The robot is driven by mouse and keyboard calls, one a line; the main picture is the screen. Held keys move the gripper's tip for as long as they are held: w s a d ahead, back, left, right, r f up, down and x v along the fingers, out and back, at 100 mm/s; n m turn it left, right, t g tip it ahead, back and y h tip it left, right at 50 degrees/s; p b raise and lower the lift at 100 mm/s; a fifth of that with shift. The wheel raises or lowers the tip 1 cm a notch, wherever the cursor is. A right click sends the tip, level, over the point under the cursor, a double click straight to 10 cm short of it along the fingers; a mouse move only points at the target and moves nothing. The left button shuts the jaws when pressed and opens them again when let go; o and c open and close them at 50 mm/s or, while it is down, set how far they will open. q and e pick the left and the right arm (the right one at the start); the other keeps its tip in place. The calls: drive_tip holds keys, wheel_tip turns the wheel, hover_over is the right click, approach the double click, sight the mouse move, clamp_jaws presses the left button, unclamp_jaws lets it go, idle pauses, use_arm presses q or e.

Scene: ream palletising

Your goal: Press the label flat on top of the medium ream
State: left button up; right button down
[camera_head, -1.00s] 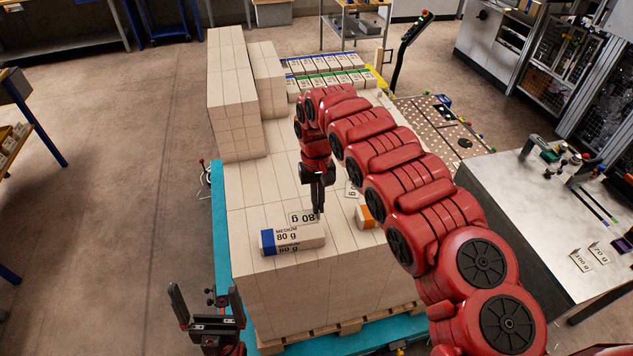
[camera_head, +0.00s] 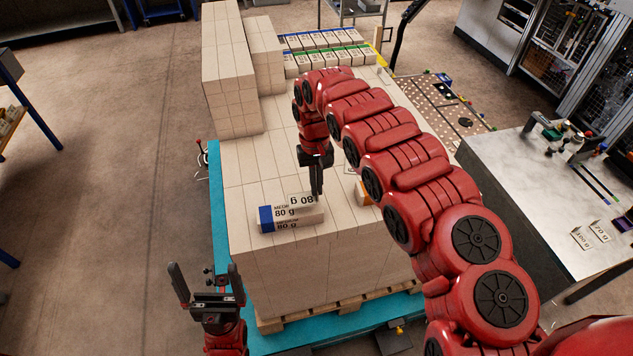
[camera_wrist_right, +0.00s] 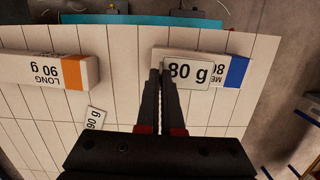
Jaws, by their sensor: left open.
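The medium ream (camera_head: 283,225) lies near the front edge of the paper stack. It has a blue end and "80 g" print, and shows in the right wrist view (camera_wrist_right: 220,80). My right gripper (camera_head: 317,196) is shut on the edge of a small white "80 g" label (camera_head: 301,200). In the right wrist view the fingertips (camera_wrist_right: 161,73) are at the left edge of the label (camera_wrist_right: 188,73), which overlaps the ream's top. I cannot tell whether it lies fully flat. My left gripper (camera_head: 205,283) is open and empty, left of the pallet.
Taller stacks (camera_head: 228,75) stand at the back left. A table (camera_head: 545,195) with two labels is at right.

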drive_tip(key=shift+f+b, duration=0.3)
drive_tip(key=shift+f, duration=0.75)
drive_tip(key=shift+b, duration=0.4)
drive_tip(key=shift+f, duration=0.15)
drive_tip(key=shift+f+b, duration=0.4)
drive_tip(key=shift+b, duration=0.05)
drive_tip(key=shift+f+b, duration=0.15)
drive_tip(key=shift+b, duration=0.4)
idle(1.2)
idle(0.4)
